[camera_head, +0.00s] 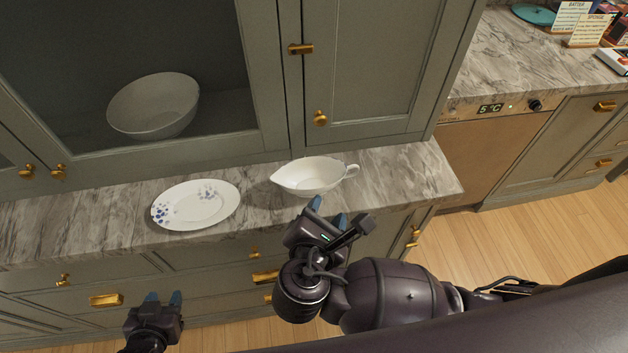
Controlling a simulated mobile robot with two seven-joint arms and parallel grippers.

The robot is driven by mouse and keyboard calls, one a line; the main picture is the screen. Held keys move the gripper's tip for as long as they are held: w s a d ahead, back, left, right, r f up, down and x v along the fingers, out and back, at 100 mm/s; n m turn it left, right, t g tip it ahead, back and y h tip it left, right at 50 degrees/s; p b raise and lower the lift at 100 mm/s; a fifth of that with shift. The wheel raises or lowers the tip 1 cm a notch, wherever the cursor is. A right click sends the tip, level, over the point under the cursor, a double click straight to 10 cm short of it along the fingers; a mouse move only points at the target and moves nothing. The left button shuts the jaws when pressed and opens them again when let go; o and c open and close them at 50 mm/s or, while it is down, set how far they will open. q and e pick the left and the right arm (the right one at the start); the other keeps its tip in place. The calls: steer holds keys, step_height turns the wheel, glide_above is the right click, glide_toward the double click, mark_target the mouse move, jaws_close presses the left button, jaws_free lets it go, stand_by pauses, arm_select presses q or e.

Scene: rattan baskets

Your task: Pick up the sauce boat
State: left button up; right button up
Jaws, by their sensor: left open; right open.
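The white sauce boat (309,176) stands upright on the marble counter (400,182), with its spout to the left and its looped handle to the right. My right gripper (328,207) is open and empty, just in front of the sauce boat at the counter's front edge. Its blue fingertips point toward the bowl, and I cannot tell whether they touch it. My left gripper (164,297) is open and empty, low at the left in front of the drawers, well away from the sauce boat.
A white oval plate (196,205) with blue flowers lies left of the sauce boat. A cabinet (375,70) rises close behind, with a bowl (153,105) behind its glass. Drawers (225,265) with brass handles are below the counter. Another counter (530,50) holds signs at the upper right.

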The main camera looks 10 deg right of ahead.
mark_target(336, 182)
steer(key=shift+x, duration=5.15)
steer(key=shift+d+r, duration=0.1)
jaws_close()
